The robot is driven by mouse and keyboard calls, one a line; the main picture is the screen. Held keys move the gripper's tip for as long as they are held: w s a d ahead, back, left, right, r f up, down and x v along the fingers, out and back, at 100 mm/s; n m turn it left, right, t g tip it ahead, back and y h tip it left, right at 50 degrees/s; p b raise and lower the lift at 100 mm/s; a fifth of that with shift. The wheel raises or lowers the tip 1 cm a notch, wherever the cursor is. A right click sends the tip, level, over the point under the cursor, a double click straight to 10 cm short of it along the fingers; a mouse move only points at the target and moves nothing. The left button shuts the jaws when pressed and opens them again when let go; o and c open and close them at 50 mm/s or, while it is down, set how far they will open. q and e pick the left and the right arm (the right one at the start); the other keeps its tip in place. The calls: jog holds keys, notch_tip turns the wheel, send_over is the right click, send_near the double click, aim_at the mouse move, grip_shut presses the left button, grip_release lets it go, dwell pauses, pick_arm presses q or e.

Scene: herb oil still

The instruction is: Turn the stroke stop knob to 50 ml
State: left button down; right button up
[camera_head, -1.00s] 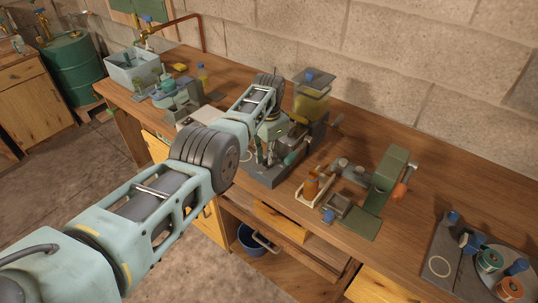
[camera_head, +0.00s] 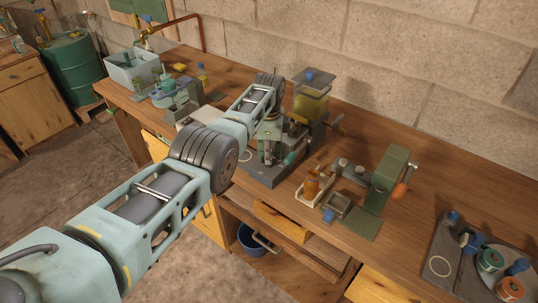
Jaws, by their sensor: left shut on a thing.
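The filling machine (camera_head: 309,129) stands on the bench in the middle of the head view, with a clear hopper (camera_head: 311,101) of yellow oil on top. My left arm reaches across to its left side. My left gripper (camera_head: 268,153) is low at the front of the machine, shut on a small part there. The stroke stop knob cannot be made out; the gripper and arm cover that area, and its scale cannot be read. My right gripper is not in view.
Right of the machine are an amber bottle (camera_head: 312,184) in a wooden tray and a green press (camera_head: 384,188) with an orange handle. A grey tray (camera_head: 440,268) with spools lies at the far right. A wash tub (camera_head: 132,70) stands back left.

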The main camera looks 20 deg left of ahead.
pick_arm(q)
jog(key=shift+w+r+m, duration=0.2)
jog(key=shift+r+m, duration=0.05)
jog(key=shift+m, duration=0.05)
jog(key=c, duration=2.1)
grip_release()
jog(key=o, duration=0.3)
jog(key=shift+s+f, duration=0.1)
jog(key=shift+f, duration=0.05)
notch_tip(320, 180, up, 12)
